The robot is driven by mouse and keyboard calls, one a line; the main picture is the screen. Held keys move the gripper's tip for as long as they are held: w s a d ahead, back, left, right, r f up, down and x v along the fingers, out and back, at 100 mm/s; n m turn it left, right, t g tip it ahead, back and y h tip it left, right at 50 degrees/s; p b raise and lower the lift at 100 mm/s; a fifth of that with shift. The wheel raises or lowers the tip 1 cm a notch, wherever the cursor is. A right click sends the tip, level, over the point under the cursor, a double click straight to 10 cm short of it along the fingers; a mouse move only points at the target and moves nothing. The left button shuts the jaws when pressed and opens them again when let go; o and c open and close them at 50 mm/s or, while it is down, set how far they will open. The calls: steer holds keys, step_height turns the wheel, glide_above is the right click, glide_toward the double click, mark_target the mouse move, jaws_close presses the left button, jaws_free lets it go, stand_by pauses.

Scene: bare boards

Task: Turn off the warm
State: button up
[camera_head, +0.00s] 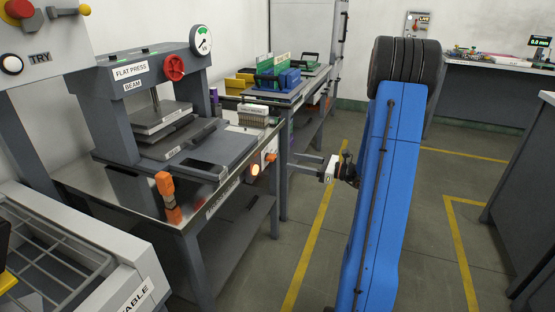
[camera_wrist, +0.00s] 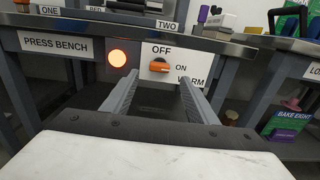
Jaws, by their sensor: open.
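The warm switch is an orange knob (camera_wrist: 159,66) on a white plate (camera_wrist: 178,53) marked OFF above, ON to the right and WARM below. The knob's bar lies about level, in line with ON. An orange lamp (camera_wrist: 117,58) glows left of the plate. In the head view the knob (camera_head: 271,157) and lit lamp (camera_head: 255,170) show on the press bench front. My gripper (camera_wrist: 158,80) is open and empty, its fingers pointing at the panel on either side of the knob in the picture. In the head view my gripper (camera_head: 293,163) is right of the knob, apparently not touching it.
The press bench (camera_head: 225,190) carries a flat press (camera_head: 150,70) and a rack (camera_head: 252,115). A second bench (camera_head: 290,95) with bins stands behind, its leg near my gripper. Floor with yellow lines is clear to the right.

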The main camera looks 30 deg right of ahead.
mark_target(275, 158)
steer(key=x, duration=0.8)
steer(key=shift+w+a, duration=0.15)
steer(key=c, duration=1.1)
